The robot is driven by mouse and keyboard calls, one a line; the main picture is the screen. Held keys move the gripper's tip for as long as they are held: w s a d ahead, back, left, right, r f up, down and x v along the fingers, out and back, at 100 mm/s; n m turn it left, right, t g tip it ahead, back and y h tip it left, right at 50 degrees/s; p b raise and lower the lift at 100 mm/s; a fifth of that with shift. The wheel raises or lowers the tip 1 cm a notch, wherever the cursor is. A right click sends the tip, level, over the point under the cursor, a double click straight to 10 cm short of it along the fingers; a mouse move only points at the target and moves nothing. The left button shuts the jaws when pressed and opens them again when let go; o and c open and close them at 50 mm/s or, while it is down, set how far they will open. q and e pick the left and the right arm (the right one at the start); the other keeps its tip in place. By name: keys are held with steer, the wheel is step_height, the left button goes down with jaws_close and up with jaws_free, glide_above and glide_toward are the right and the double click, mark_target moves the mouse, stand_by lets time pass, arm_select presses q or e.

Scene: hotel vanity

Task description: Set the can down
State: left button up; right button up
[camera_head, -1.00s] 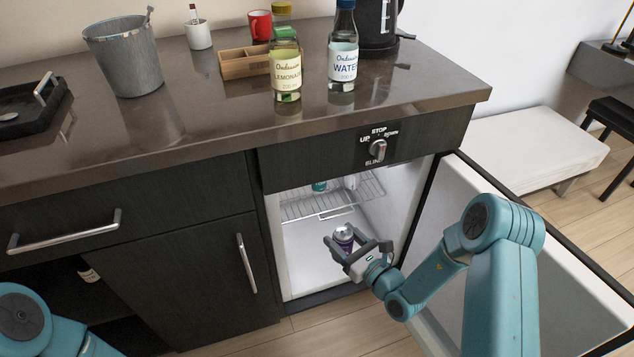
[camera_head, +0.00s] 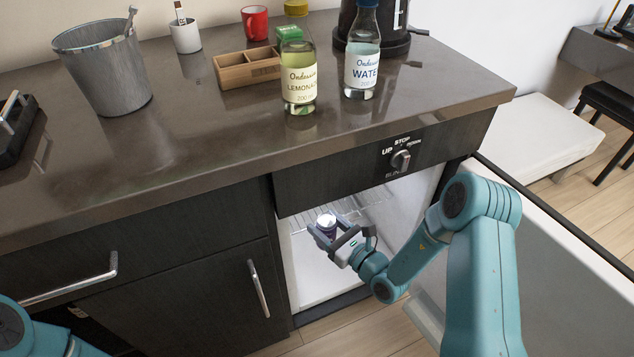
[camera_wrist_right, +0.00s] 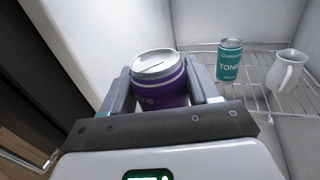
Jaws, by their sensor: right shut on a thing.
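A purple can with a silver top (camera_wrist_right: 160,85) stands between the fingers of my right gripper (camera_head: 327,236) in the head view. The gripper is shut on the can, and the can looks roughly upright. The right gripper also shows in the right wrist view (camera_wrist_right: 163,95), with a finger on each side of the can. The gripper and can are at the opening of the small fridge (camera_head: 312,277) under the counter. My left gripper is not in view; only part of my left arm shows at the lower left.
A wire shelf (camera_wrist_right: 262,88) inside the fridge holds a teal tonic can (camera_wrist_right: 230,62) and a white jug (camera_wrist_right: 285,70). The fridge door (camera_head: 560,270) stands open at right. A lemonade bottle (camera_head: 298,80) and water bottle (camera_head: 362,65) stand on the counter (camera_head: 200,130) above.

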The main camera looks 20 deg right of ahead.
steer(key=shift+w, duration=0.2)
steer(key=w+b, duration=0.5)
steer(key=w, duration=1.4)
steer(key=f+b, duration=0.1)
steer(key=f, duration=0.1)
steer(key=f+b, duration=0.1)
steer(key=f, duration=0.2)
steer(key=f+b, duration=0.2)
steer(key=shift+w+a+f, duration=0.2)
steer(key=shift+w+a, duration=0.1)
steer(key=shift+a, duration=0.1)
steer(key=shift+w+r, duration=0.1)
steer(key=shift+w, duration=0.05)
steer(key=shift+r, duration=0.15)
steer(key=o, duration=1.2)
steer(key=shift+f, duration=0.2)
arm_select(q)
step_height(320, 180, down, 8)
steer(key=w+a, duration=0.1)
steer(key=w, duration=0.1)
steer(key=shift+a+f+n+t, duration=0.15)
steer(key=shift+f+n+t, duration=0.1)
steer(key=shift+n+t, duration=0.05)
